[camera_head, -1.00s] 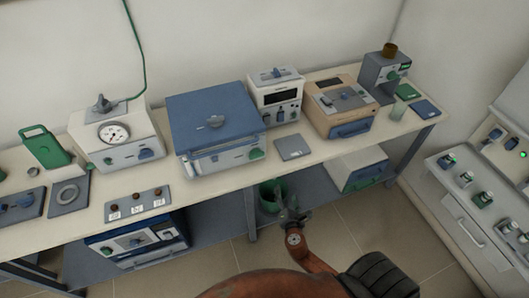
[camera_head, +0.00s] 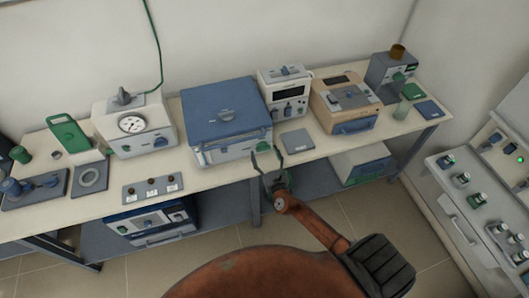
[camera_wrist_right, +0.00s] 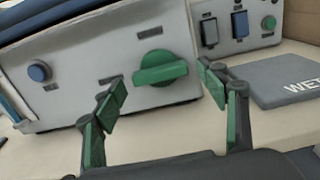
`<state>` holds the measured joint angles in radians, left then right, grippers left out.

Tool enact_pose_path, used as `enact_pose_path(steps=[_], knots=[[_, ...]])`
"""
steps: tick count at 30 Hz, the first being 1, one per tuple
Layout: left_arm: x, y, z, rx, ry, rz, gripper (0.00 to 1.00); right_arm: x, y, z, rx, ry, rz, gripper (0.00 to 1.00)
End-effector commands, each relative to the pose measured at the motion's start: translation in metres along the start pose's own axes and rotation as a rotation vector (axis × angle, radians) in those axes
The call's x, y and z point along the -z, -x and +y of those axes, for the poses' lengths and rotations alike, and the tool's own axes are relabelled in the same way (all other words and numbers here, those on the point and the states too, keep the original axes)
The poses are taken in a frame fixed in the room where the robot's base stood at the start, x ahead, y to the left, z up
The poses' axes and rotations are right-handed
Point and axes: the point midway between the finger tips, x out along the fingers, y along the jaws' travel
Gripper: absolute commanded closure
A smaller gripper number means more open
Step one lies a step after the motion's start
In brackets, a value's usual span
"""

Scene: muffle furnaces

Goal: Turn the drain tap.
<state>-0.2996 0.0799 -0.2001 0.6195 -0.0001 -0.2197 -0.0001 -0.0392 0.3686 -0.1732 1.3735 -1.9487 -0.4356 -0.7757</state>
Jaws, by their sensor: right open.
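The green knob (camera_wrist_right: 160,68), which looks like the drain tap, sits on the pale front of the blue-lidded box (camera_head: 226,110). In the wrist view its grip bar lies nearly level, and the label above it is too small to read. In the head view the knob is small and dark near the box's front right corner. My left gripper is not in view.
A blue button (camera_wrist_right: 39,72) is left of the knob. A grey pad marked WET (camera_wrist_right: 292,84) lies right of the box. A white instrument (camera_head: 286,92) stands behind the pad, and a tan device (camera_head: 345,104) further right. The bench edge is below the gripper.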

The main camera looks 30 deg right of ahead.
Motion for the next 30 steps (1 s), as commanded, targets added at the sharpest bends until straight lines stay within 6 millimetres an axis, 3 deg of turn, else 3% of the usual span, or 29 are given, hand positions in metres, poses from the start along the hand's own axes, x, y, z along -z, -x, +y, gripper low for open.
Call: enact_pose_path(steps=[11,30], knots=[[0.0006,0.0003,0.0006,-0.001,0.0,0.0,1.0,-0.0002,-0.0071,-0.0004,0.001,-0.001,0.0,0.33],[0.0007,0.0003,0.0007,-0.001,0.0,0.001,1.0,-0.0003,-0.0068,-0.0002,0.001,-0.001,0.0,0.75]])
